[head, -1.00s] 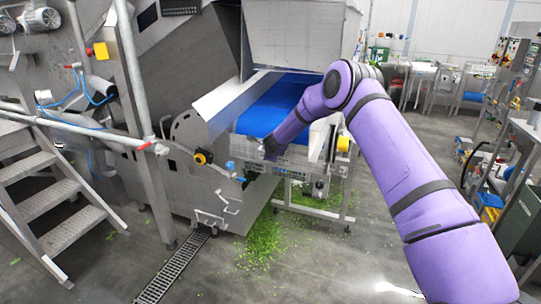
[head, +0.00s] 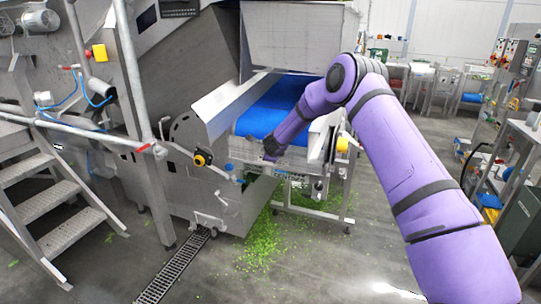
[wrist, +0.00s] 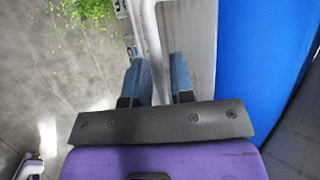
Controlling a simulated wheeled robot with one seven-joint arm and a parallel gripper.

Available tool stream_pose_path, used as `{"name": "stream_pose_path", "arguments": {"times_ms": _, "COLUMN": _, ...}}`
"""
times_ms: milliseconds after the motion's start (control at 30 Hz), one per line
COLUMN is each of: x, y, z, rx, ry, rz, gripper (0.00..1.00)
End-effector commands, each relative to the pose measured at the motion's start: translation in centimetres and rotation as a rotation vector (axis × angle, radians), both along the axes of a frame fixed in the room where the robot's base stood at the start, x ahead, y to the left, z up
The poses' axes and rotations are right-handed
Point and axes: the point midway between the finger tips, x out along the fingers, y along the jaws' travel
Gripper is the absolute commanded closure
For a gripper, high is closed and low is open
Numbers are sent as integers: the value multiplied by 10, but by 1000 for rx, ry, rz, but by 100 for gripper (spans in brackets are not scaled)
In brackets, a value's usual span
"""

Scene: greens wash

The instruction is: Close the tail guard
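The tail end of the blue-belt conveyor (head: 268,110) stands in the middle of the head view. A grey metal guard (head: 296,163) spans below the belt's near end; I cannot tell clearly how it is set. My gripper (head: 270,152) is at this end, small and partly hidden by my wrist. In the wrist view my gripper (wrist: 162,68) has its two fingers apart. A pale metal bar (wrist: 152,35) runs up from between them, with a grey plate and the blue belt (wrist: 255,60) to the right. Contact between fingers and bar is not clear.
Green leaf scraps (head: 262,240) lie on the floor under the conveyor. A yellow-black knob (head: 202,157) is on the machine's side, left of my gripper. Metal steps (head: 50,205) stand at left. The floor in front is open, with a drain grate (head: 172,268).

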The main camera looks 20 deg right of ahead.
Motion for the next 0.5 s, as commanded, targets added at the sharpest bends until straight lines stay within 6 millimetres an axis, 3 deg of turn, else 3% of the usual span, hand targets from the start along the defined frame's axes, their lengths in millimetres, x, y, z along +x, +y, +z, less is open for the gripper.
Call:
{"name": "stream_pose_path", "arguments": {"times_ms": 300, "x": -44, "y": 6, "z": 38, "rx": -1, "ry": 0, "rz": 2, "gripper": 78}}
{"name": "stream_pose_path", "arguments": {"times_ms": 500, "x": -62, "y": 8, "z": 52, "rx": -1, "ry": -1, "rz": 0, "gripper": 78}}
